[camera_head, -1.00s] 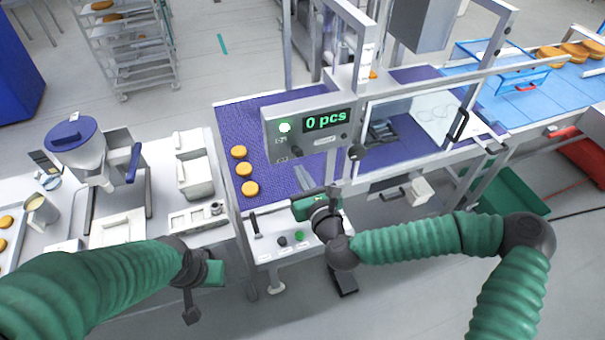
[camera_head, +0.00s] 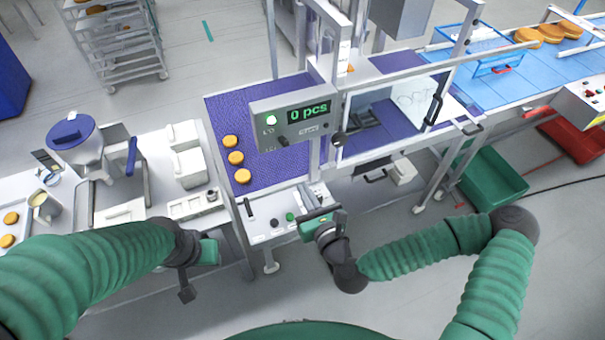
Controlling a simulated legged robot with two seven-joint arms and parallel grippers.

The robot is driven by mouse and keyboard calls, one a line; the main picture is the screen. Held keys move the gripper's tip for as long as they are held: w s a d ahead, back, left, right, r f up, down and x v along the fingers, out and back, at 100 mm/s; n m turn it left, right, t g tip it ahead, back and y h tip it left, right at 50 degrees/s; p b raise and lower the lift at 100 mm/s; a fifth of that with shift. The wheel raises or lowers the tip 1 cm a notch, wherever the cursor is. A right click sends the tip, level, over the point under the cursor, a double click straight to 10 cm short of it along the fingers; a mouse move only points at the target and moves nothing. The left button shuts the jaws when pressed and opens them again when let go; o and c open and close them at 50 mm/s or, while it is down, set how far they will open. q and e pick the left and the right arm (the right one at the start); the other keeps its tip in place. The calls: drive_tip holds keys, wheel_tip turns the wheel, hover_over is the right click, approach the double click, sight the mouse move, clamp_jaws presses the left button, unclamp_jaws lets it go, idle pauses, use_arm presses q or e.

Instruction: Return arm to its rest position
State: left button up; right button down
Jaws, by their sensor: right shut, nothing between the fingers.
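My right gripper (camera_head: 316,205) is shut and empty. It is at the front edge of the control panel (camera_head: 262,234), to the right of the panel's buttons; I cannot tell whether it touches the panel. My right arm, in green sleeves, bends back to the lower right. My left gripper (camera_head: 188,290) hangs at the end of the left arm, in front of the left table. Its fingers are too unclear to tell whether they are open or shut.
A purple conveyor (camera_head: 228,113) carries several round buns (camera_head: 236,158). A dispenser with a blue lid (camera_head: 76,142) stands at left. A green crate (camera_head: 492,176) is on the floor at right. Clear floor lies between the arms.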

use_arm(q)
drive_tip(key=shift+w+d+r, duration=0.25)
drive_tip(key=shift+w, duration=0.1)
drive_tip(key=shift+a, duration=0.1)
